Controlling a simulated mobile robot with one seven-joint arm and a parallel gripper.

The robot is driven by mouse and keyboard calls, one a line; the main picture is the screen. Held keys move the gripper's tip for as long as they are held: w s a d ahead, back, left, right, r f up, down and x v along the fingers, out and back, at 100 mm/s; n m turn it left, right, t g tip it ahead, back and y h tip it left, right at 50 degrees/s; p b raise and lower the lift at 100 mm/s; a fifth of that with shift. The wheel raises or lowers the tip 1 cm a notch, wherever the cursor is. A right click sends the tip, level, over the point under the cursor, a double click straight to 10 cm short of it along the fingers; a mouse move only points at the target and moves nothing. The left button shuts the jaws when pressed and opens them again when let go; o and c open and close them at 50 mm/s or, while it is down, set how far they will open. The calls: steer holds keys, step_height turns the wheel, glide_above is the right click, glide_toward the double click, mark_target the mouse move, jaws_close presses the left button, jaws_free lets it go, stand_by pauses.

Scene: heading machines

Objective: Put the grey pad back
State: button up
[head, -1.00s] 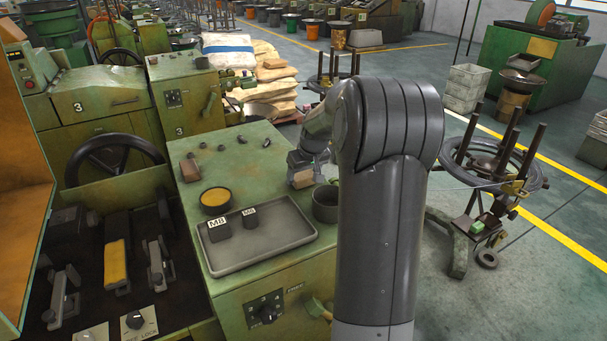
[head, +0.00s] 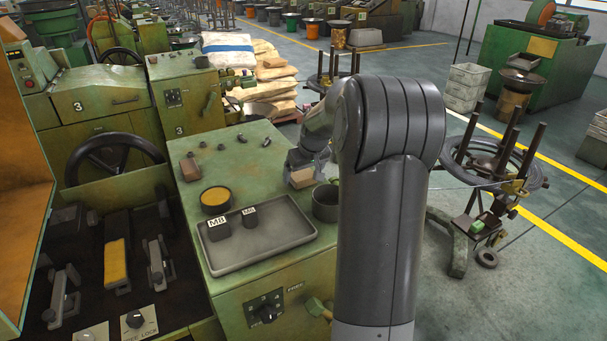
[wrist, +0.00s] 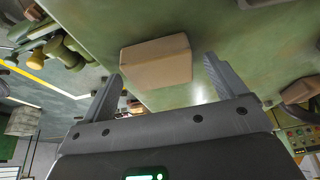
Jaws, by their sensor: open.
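A grey-tan block (head: 302,178), which may be the grey pad, lies on the right side of the green machine top (head: 245,160). In the wrist view the same block (wrist: 156,61) lies ahead of the gap between my two fingers, and I see a gap on both sides of it. My gripper (wrist: 162,82) is open and holds nothing. In the head view my gripper (head: 303,161) is just behind and above the block, partly hidden by my own arm. A second, browner block (head: 189,167) lies at the left of the top; it also shows in the wrist view (wrist: 299,90).
A grey tray (head: 262,250) with two dark blocks labelled M8 and M6 or similar stands at the front. A dark cup (head: 326,203) stands close to the tan block. Small dark parts lie at the back.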

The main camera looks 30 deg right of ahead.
steer(key=v, duration=1.1)
steer(key=s+a+r, duration=0.4)
steer(key=s+a, duration=0.2)
steer(key=a, duration=0.3)
steer(key=s+a+f, duration=0.1)
steer(key=s+a, duration=0.3)
steer(key=s, duration=0.4)
steer(key=s+a+f, duration=0.1)
steer(key=s+a, duration=0.4)
steer(key=s, duration=0.3)
steer(key=s+a+f+t, duration=0.1)
steer(key=s+a, duration=0.3)
steer(key=s, duration=0.4)
steer(key=shift+a+f, duration=0.25)
